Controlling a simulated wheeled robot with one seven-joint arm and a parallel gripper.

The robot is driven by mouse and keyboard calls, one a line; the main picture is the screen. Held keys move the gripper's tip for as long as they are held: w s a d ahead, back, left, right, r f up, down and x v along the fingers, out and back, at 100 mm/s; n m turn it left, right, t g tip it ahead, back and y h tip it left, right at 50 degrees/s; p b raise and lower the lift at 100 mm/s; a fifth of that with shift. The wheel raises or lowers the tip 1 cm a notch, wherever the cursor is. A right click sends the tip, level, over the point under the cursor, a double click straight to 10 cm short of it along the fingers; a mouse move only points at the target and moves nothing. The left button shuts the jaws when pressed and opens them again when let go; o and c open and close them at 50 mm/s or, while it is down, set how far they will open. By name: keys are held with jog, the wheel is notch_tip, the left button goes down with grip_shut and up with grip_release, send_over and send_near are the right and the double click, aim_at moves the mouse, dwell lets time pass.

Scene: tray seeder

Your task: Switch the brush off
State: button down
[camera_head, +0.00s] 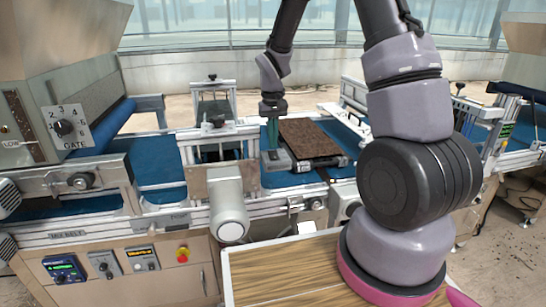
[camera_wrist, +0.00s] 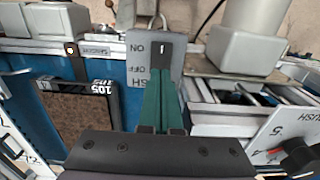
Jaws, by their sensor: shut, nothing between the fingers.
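The brush switch (camera_wrist: 137,52) is a grey plate in the wrist view, with ON, OFF and part of the word BRUSH printed upside down. A dark rocker with a white mark (camera_wrist: 162,48) sits near ON; its exact tilt is unclear. My gripper (camera_wrist: 161,74) has its green fingers shut and empty, their tips over the plate just by the rocker's lower end. I cannot tell if they touch it. In the head view my gripper (camera_head: 272,133) points down beside the seed tray, above a grey box (camera_head: 276,161) at the belt's near edge.
A soil-filled tray (camera_head: 312,140) lies on the blue belt right of my gripper; it also shows in the wrist view (camera_wrist: 78,116). A brush dial plate (camera_wrist: 286,133) with a black knob stands at right there. A red stop button (camera_head: 183,253) is on the front panel.

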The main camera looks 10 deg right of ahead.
jog(key=shift+f, duration=0.9)
dwell(0.7)
jog(key=shift+r, duration=3.55)
jog(key=shift+r, duration=0.1)
notch_tip(320, 180, up, 7)
jog(key=t, duration=0.1)
send_over(273, 152)
jog(key=s+d, duration=0.2)
jog(key=s, duration=0.1)
jog(key=s+d+r+m+t+y, duration=0.1)
jog(key=s+d+r+m+t, duration=0.1)
jog(key=s+r, duration=0.6)
jog(key=s+d+r+m+t+y, duration=0.1)
jog(key=s+r+m+t, duration=0.1)
jog(key=s+r+t, duration=0.2)
jog(key=s+r, duration=0.3)
jog(key=s, duration=0.4)
jog(key=shift+d+r, duration=0.35)
jog(key=shift+d, duration=0.05)
